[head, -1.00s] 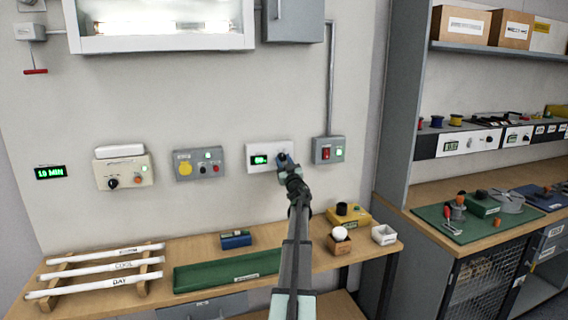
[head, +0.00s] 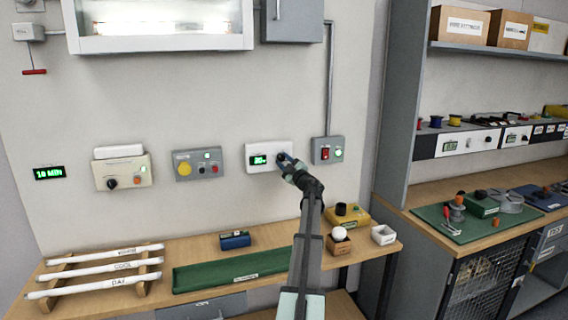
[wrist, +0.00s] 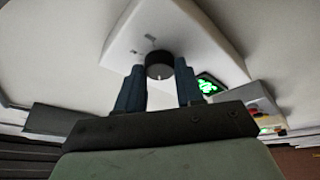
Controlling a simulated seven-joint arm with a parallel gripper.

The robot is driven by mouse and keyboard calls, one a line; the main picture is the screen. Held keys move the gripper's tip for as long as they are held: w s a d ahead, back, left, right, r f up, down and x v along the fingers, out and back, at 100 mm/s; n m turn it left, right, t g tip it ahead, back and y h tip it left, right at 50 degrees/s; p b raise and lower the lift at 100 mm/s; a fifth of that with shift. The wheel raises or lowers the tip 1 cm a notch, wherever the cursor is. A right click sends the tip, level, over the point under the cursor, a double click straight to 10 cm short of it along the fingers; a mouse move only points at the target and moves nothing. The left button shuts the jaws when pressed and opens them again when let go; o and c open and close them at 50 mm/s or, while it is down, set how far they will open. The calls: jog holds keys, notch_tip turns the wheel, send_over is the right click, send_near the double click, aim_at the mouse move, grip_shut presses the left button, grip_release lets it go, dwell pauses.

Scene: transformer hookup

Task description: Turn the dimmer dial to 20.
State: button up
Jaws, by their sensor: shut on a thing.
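The dimmer is a white box (head: 256,163) on the wall with a small green-lit display (head: 258,160); its digits are too small to read for sure. My gripper (head: 286,161) is at the right side of this box, over the dial. In the wrist view the black dial (wrist: 159,66) sits between the two blue fingers of my gripper (wrist: 160,82), which are shut on it. A pale mark shows on the dial's rim. The green display (wrist: 208,86) also shows there, blurred and tilted.
A grey switch box (head: 328,150) with a red switch and green light is just right of the dimmer. The bench below holds tubes, a green tray (head: 225,272) and small boxes.

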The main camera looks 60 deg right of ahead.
jog(key=n+y, duration=0.1)
jog(key=n, duration=0.3)
jog(key=n+g+y, duration=0.1)
jog(key=n, duration=0.3)
jog(key=shift+s+d+r+y, duration=0.1)
jog(key=shift+s+r+y, duration=0.1)
jog(key=shift+y, duration=0.2)
jog(key=o, duration=1)
jog(key=shift+o, duration=0.2)
jog(key=v, duration=1.3)
jog(key=shift+s, duration=0.35)
jog(key=shift+w+r, duration=0.1)
